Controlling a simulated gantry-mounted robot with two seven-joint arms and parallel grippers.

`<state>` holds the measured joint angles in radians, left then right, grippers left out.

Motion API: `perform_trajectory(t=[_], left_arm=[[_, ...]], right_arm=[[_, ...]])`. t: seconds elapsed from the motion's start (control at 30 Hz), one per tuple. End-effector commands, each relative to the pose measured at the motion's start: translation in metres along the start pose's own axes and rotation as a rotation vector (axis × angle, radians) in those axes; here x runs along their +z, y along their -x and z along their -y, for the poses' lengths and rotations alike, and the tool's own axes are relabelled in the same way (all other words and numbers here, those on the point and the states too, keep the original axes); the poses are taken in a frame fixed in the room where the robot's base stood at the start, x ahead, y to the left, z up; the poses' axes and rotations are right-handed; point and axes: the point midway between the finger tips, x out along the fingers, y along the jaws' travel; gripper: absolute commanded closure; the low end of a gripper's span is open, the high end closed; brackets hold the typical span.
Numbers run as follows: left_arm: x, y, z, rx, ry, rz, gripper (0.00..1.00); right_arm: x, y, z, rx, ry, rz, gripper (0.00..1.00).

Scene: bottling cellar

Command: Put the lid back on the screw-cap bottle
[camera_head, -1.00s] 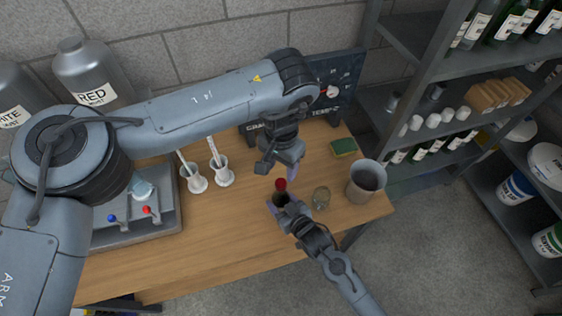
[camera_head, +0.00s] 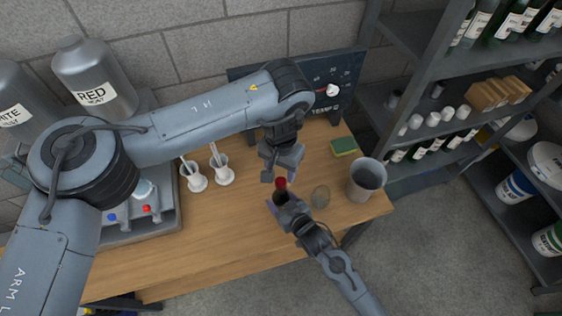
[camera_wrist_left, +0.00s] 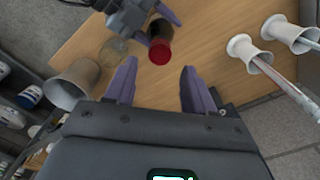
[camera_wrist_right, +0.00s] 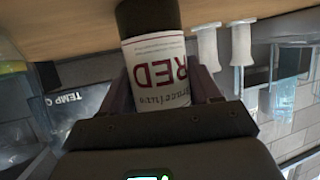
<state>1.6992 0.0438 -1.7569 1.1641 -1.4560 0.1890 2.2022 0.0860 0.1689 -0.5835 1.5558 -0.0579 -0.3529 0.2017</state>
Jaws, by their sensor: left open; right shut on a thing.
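The screw-cap bottle (camera_head: 281,197) is dark, with a white label reading RED in the right wrist view (camera_wrist_right: 158,75). My right gripper (camera_head: 283,203) is shut around its body near the table's front edge. The red lid (camera_head: 281,184) sits at the bottle's mouth end, also seen in the left wrist view (camera_wrist_left: 160,52); whether it is screwed tight cannot be told. My left gripper (camera_head: 280,176) is open just above the lid. In the left wrist view its two purple fingers (camera_wrist_left: 157,88) are spread, with the lid beyond the gap and nothing between them.
A clear glass (camera_head: 320,197) and a grey bucket (camera_head: 366,180) stand right of the bottle. A green-yellow sponge (camera_head: 343,147) lies behind. Two white holders (camera_head: 196,182) stand left, near a grey machine (camera_head: 135,232). A bottle shelf (camera_head: 400,100) is at right.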

Motion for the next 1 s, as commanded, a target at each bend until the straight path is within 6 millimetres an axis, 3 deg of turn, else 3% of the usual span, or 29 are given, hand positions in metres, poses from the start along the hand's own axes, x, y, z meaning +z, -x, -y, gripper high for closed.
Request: perform_trajectory(t=[0.2, 0.4, 0.8, 1.0], left_arm=[[0.001, -0.029, 0.000, -0.001, -0.001, 0.002, 0.46], [0.000, -0.044, 0.001, -0.002, 0.000, 0.001, 0.46], [0.000, -0.049, 0.000, -0.001, 0.000, 0.000, 0.46], [0.000, -0.049, 0.000, -0.001, 0.000, 0.000, 0.77]], right_arm=[[0.000, 0.000, 0.000, 0.000, 0.000, 0.001, 1.00], [0.000, 0.000, 0.000, 0.000, 0.000, 0.001, 1.00], [0.000, 0.000, 0.000, 0.000, 0.000, 0.001, 1.00], [0.000, 0.000, 0.000, 0.000, 0.000, 0.001, 1.00]])
